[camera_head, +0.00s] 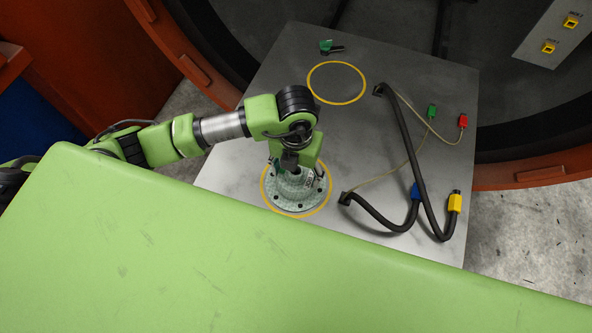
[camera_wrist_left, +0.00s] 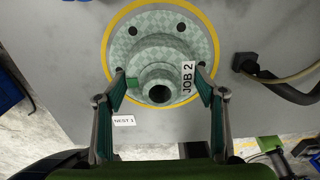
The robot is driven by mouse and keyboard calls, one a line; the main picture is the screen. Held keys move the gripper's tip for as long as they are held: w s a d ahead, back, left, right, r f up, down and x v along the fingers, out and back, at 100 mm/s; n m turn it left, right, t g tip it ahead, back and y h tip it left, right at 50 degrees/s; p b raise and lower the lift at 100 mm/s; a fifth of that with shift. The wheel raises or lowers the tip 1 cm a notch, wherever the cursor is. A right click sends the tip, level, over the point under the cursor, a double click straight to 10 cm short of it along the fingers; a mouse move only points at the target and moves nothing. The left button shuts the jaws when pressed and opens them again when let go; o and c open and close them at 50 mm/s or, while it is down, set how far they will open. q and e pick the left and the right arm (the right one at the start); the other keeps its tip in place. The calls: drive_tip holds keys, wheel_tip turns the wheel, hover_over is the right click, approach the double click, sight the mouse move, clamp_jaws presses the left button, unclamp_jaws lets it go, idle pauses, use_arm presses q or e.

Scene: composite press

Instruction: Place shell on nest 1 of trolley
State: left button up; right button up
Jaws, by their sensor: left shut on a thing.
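The shell (camera_head: 290,201) is a pale green, checked, flanged part with a stepped hub and bolt holes. It stands upright inside the near yellow ring (camera_head: 263,188) on the grey trolley top (camera_head: 345,135). In the left wrist view the shell (camera_wrist_left: 175,50) has a "JOB 2" label, and a "NEST 1" tag (camera_wrist_left: 123,120) lies beside the ring. My left gripper (camera_head: 297,168) points down over the shell, shut on its hub, with one finger on each side (camera_wrist_left: 161,88). I cannot tell whether the flange fully touches the plate. My right gripper is not in view.
A second yellow ring (camera_head: 336,83) farther back is empty. Black hoses (camera_head: 403,150) with coloured plugs lie on the trolley's right side. A small green-and-black item (camera_head: 330,47) lies at the back. The orange-rimmed press (camera_head: 540,170) surrounds the back and right.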

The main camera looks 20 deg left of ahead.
use_arm(q)
drive_tip(key=shift+f, duration=0.2)
drive_tip(key=o, duration=1.3)
drive_tip(key=shift+r, duration=0.1)
drive_tip(key=shift+r, duration=0.1)
wheel_tip(320, 180, up, 12)
drive_tip(key=b, duration=0.1)
